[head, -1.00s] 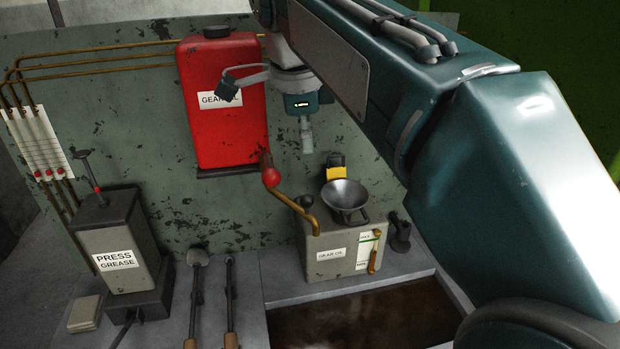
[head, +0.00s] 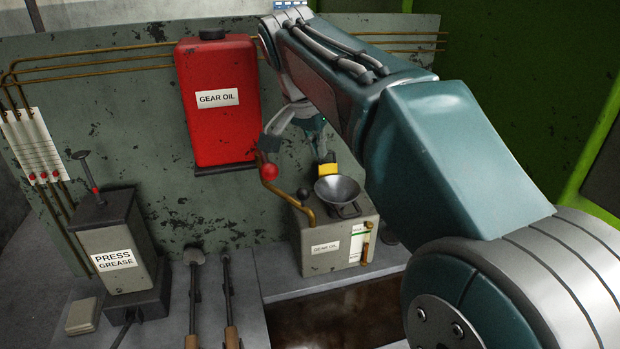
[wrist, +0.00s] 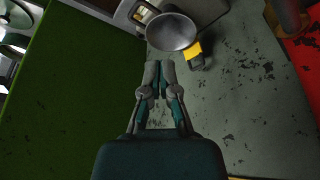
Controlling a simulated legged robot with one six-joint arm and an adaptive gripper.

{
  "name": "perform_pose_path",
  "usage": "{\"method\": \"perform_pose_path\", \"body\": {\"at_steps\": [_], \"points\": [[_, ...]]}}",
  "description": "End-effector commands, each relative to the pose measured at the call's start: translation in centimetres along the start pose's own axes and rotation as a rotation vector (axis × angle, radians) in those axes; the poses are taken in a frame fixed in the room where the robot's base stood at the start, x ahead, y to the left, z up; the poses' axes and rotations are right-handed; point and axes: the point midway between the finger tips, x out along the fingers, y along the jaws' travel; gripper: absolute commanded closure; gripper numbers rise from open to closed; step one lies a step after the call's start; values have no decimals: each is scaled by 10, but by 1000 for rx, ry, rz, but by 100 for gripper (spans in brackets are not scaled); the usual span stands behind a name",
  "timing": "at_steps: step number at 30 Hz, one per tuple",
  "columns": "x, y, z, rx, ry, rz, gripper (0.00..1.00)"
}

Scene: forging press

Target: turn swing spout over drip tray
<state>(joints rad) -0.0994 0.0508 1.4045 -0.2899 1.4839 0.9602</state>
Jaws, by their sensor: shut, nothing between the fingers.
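The swing spout (head: 289,194) is a bent brass pipe below the red gear oil tank (head: 214,128). A red ball (head: 269,171) sits near its upper end. Its outlet end curves down at the left front of the grey gear oil box (head: 320,247), left of the funnel. The drip tray seems to be the dark, oily pan (head: 340,318) in front of that box. My gripper (head: 324,157) is shut and empty behind the funnel, right of the red ball. Its closed fingertips (wrist: 159,64) show near the funnel in the wrist view. I cannot clearly make out the spout there.
A metal funnel (head: 338,188) stands on the grey box, with a yellow object (head: 327,169) behind it. A press grease pump (head: 117,245) stands at left. Two long-handled tools (head: 230,300) lie left of the pan. My arm hides the right side.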

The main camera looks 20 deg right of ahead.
Motion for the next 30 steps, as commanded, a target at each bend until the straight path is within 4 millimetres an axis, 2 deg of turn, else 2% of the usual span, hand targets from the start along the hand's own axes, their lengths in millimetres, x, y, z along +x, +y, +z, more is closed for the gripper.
{"method": "perform_pose_path", "body": {"at_steps": [8,12,16,30], "points": [[53,1,1,1,-2,3,100],[43,0,25,-1,0,-5,100],[42,0,36,1,-1,-4,100],[42,0,41,18,-2,3,100]]}}
